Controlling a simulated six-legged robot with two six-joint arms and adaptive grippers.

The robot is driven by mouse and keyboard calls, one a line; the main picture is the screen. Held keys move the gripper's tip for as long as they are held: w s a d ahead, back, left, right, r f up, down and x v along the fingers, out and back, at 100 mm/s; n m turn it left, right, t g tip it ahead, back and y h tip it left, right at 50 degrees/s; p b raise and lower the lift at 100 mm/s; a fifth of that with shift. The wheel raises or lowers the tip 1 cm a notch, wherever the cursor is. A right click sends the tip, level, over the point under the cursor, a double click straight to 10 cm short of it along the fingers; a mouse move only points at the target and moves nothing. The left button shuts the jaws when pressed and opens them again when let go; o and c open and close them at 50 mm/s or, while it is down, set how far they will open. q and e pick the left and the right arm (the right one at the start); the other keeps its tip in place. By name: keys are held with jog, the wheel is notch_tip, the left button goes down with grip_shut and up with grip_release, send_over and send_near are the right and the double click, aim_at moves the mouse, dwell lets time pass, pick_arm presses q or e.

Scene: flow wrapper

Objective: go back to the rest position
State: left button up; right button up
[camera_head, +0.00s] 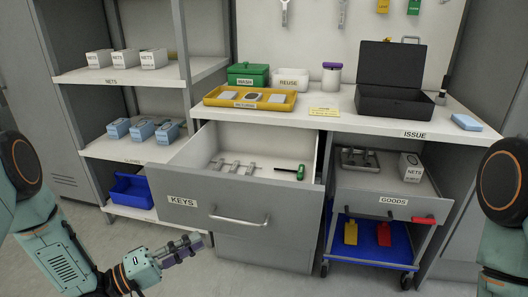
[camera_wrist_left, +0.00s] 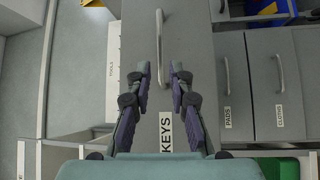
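The KEYS drawer (camera_head: 240,210) is pulled out. Several grey metal pieces (camera_head: 232,169) and a green-handled tool (camera_head: 299,173) lie inside it. My left gripper (camera_head: 197,243) is in front of the drawer's lower left front, left of its bar handle (camera_head: 240,220), with nothing between its fingers. In the left wrist view my left gripper (camera_wrist_left: 161,72) has its two fingers apart, with the drawer front and handle (camera_wrist_left: 161,48) beyond them. Contact with the drawer does not show. My right arm shows at the right edge; its gripper is out of view.
A blue bin (camera_head: 133,190) stands on the low shelf at left. The counter (camera_head: 335,117) holds a yellow tray (camera_head: 250,106) and an open black case (camera_head: 390,100). Floor is bare in front.

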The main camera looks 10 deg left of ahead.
pick_arm(q)
notch_tip(320, 180, down, 8)
jog(key=a+m+y, duration=0.1)
jog(key=m+y, duration=0.1)
jog(key=y, duration=0.4)
jog(key=s+d+f+m+g+y+p, duration=0.1)
jog(key=s+d+f+g+y+p, duration=0.1)
jog(key=s+f+g+y, duration=0.35)
jog(key=s+r+m+g+y+p, duration=0.1)
jog(key=s+g, duration=0.3)
jog(key=s, duration=0.7)
jog(key=s+d+r+m+g+y+p, duration=0.1)
jog(key=s+r+m+g+y+p, duration=0.1)
jog(key=s, duration=1)
jog(key=shift+d+r+g+p, duration=0.25)
jog(key=shift+g+p, duration=0.5)
jog(key=shift+g, duration=0.2)
jog(key=shift+f, duration=0.1)
